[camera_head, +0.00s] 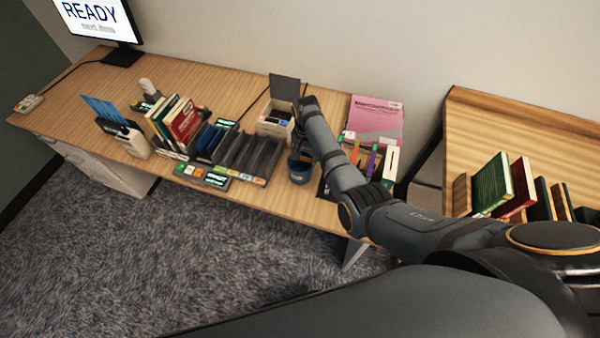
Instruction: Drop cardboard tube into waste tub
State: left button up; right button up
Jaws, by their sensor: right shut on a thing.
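My right arm comes in from the lower right and reaches over the desk. Its gripper (297,143) points down just above a small round dark blue tub, which I take for the waste tub (299,172), near the desk's front edge. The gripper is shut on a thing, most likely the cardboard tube. The jaws and what they hold are small and dark here, so I cannot make out the tube's shape. My left gripper is not in view.
Left of the tub stand a grey slotted rack (250,155) and several books (180,122). A white box (272,124) with a raised grey lid stands behind. A pink folder (375,120) and several upright items lie right. A wooden shelf (520,130) holds books.

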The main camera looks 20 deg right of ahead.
jog(key=shift+o, duration=3.8)
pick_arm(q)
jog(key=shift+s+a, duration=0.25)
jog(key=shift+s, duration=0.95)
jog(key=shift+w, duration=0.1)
pick_arm(e)
jog(key=shift+r, duration=0.1)
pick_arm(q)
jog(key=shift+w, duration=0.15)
pick_arm(e)
notch_tip(320, 180, up, 12)
